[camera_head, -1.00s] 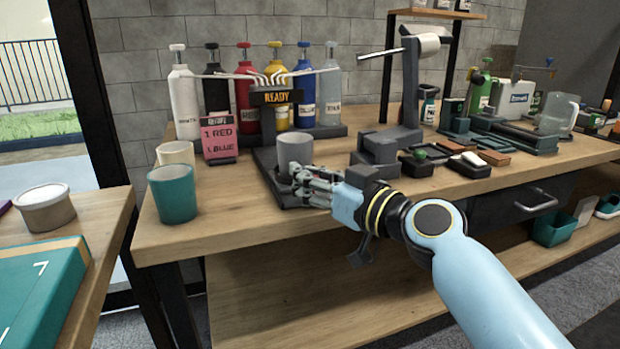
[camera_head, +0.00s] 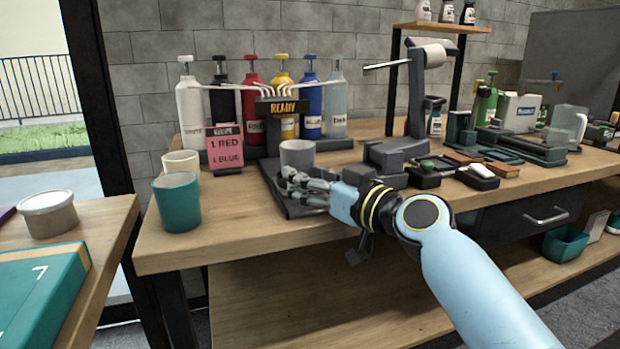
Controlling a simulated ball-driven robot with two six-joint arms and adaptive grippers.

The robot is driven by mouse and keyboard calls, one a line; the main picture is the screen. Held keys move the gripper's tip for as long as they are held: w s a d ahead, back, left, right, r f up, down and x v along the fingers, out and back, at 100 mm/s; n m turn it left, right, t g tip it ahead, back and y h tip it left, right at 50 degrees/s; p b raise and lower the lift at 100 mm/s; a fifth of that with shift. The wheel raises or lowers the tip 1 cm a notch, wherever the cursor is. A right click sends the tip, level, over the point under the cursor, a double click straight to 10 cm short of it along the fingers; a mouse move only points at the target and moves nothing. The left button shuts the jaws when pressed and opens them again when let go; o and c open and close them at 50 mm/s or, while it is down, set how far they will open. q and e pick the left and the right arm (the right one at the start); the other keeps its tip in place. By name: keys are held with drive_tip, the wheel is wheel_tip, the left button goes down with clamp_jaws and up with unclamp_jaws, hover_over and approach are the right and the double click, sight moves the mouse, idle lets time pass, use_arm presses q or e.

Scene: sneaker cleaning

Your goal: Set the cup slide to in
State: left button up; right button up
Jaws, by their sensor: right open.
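A grey cup (camera_head: 297,156) stands upright on the dark slide base (camera_head: 272,178) under the dispenser, whose sign (camera_head: 282,107) reads READY. My right gripper (camera_head: 287,188) is open at the near side of the cup, low over the base. Its fingers overlap the lower part of the cup in the picture, and I cannot tell whether they touch it. The fingers hide part of the base. My left gripper is not in view.
A teal cup (camera_head: 177,203) and a cream cup (camera_head: 181,163) stand left of the dispenser. A pink order card (camera_head: 225,149) stands behind them. Several bottles line the back. A grey block unit (camera_head: 384,158) stands to the right.

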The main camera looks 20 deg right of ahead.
drive_tip(key=v, duration=1.2)
